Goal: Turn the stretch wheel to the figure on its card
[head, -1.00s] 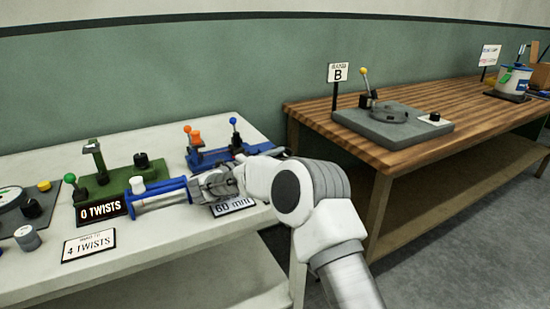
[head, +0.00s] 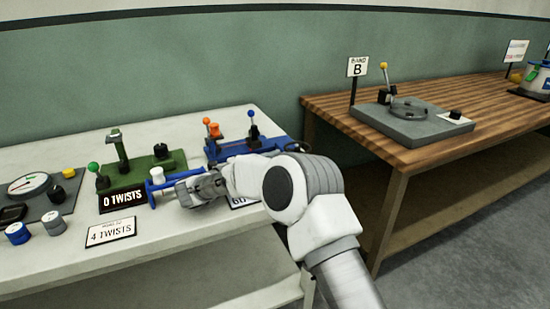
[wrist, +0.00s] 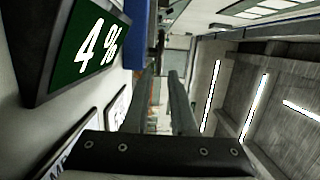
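A dark green display (wrist: 88,45) reads 4 % at the upper left of the wrist view. White cards (wrist: 66,138) below it are cut off or partly covered, so I cannot read a target figure. My gripper and arm hide part of that frame. In the wrist view my gripper (wrist: 160,88) has its two fingers apart with nothing seen between them. I cannot make out the stretch wheel for certain.
A green fixture (head: 135,176) with a 0 TWISTS sign (head: 122,200) and a 4 TWISTS card (head: 111,233) stands left. A blue fixture (head: 225,150) with levers stands behind my gripper. A wooden bench (head: 430,150) holds a grey device (head: 410,122) marked B.

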